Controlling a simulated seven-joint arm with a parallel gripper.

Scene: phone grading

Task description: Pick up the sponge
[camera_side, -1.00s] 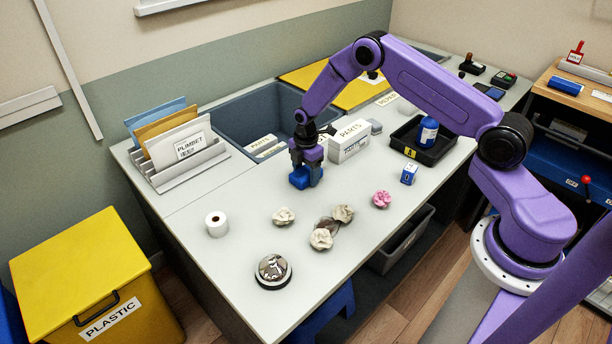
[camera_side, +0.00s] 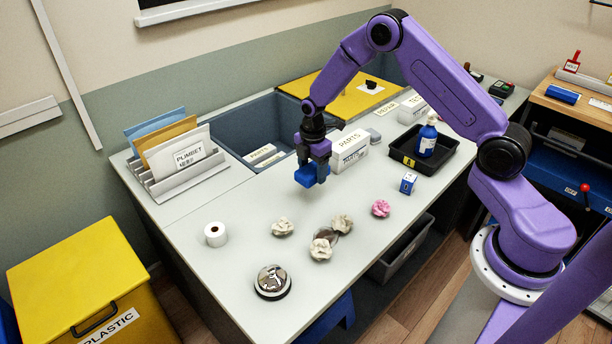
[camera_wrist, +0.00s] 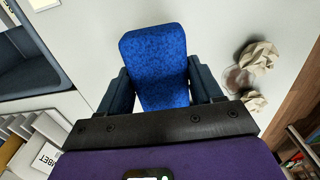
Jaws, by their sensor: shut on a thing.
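The blue sponge (camera_wrist: 155,65) is between the two dark fingers of my gripper (camera_wrist: 160,92) in the wrist view, its speckled face towards the camera. My gripper is shut on it. In the side view the sponge (camera_side: 306,175) hangs below my gripper (camera_side: 312,170), above the light table top, with a soft shadow under it. The fingers cover its side edges in the wrist view.
A white parts box (camera_side: 350,150) stands just right of the gripper. The grey sunken bin (camera_side: 232,130) lies behind. Crumpled papers (camera_side: 320,249), a paper roll (camera_side: 215,234), a bell (camera_side: 272,281) and a black tray (camera_side: 455,150) stand around.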

